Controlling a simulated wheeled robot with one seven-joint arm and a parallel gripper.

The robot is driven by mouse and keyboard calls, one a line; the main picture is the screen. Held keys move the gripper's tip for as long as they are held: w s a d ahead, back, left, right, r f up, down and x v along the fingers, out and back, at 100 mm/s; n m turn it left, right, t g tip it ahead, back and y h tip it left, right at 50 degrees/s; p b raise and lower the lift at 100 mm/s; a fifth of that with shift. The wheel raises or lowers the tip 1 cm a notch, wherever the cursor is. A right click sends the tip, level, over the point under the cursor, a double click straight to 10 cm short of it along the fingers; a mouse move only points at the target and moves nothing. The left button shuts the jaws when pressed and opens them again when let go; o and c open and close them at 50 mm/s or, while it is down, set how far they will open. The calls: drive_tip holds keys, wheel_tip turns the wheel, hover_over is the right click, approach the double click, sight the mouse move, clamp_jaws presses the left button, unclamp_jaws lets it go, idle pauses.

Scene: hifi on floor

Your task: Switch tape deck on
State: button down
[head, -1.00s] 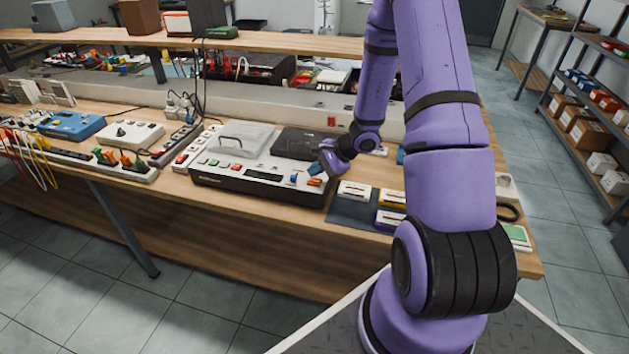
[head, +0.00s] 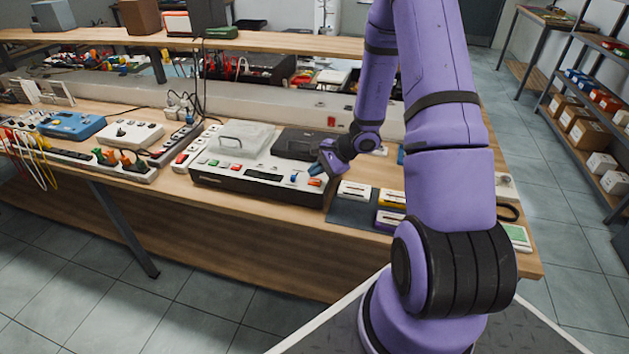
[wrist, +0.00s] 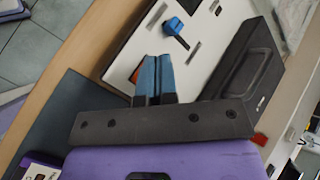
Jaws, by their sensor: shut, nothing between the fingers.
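The tape deck (head: 262,187) is a white-topped unit with a dark front, standing on the wooden bench. Its top has a clear lid (head: 238,139) on the left, a dark lid (head: 296,144) at the back right, and small red and green keys at the front left. A blue lever (head: 294,178) and an orange-red switch (head: 314,182) are at its front right. The blue lever also shows in the wrist view (wrist: 174,27). My gripper (head: 316,169) is shut and empty over the deck's right end. Its blue fingertips (wrist: 153,72) appear near the panel; contact cannot be told.
A dark mat (head: 349,209) with several cassette-like boxes (head: 354,190) lies right of the deck. A power strip (head: 175,144), a white box (head: 130,134) and a blue box (head: 72,126) stand to the left. A raised shelf (head: 270,46) runs behind.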

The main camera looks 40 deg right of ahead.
sight(315, 182)
drive_tip(key=shift+f, duration=0.15)
drive_tip(key=shift+f, duration=0.3)
drive_tip(key=shift+f, duration=0.4)
idle(0.7)
drive_tip(key=shift+r, duration=0.9)
drive_tip(key=shift+r, duration=3)
